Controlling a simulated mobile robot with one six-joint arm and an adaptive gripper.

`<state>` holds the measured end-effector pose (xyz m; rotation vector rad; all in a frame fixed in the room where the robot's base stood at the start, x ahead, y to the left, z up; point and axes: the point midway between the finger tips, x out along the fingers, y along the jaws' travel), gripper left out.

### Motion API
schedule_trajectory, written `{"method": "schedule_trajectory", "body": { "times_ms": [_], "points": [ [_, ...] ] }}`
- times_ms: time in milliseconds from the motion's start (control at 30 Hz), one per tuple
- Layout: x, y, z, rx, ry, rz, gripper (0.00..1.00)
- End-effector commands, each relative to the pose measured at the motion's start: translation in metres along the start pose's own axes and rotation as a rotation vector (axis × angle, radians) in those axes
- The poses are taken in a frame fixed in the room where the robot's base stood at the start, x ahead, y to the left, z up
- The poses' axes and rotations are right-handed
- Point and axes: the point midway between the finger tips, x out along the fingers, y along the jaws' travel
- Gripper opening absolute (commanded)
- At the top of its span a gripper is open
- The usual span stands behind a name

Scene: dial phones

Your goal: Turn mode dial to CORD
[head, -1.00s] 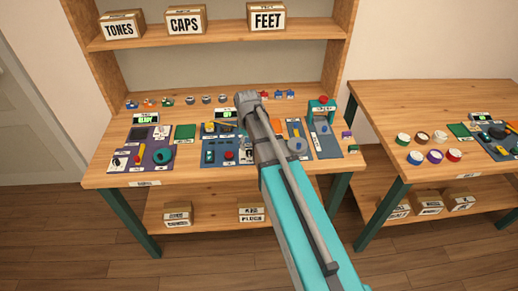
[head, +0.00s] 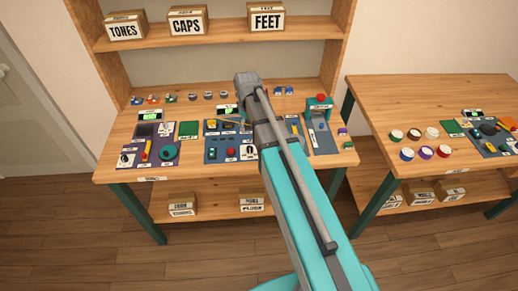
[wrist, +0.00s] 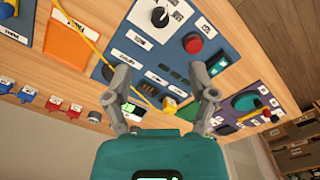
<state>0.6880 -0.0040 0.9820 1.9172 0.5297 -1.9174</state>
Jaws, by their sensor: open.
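In the wrist view a dark round dial (wrist: 160,16) with a white pointer sits on a blue panel (wrist: 165,52) near the top edge. White labels lie around it, too small and turned to read, so I cannot tell which one is CORD. My gripper (wrist: 161,80) is open and empty, with its two fingers spread below the dial and over the panel's lower part. The fingers are apart from the dial.
A red button (wrist: 193,42) stands on the panel just right of the dial. A yellow cord (wrist: 82,32) crosses the panel's left edge beside an orange tray (wrist: 66,42). Small red and blue parts (wrist: 54,102) line the bench. A teal stand (head: 318,108) rises at the bench's right.

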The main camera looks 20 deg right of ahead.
Motion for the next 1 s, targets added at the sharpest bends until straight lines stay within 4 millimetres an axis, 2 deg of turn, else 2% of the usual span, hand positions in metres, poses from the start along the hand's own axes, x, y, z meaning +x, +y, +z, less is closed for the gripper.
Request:
{"method": "schedule_trajectory", "body": {
  "times_ms": [67,1000],
  "points": [
    [-0.011,0.000,0.000,0.000,0.000,0.000,0.73],
    [-0.008,-0.071,0.111,0.459,-0.001,0.001,0.73]
  ]
}}
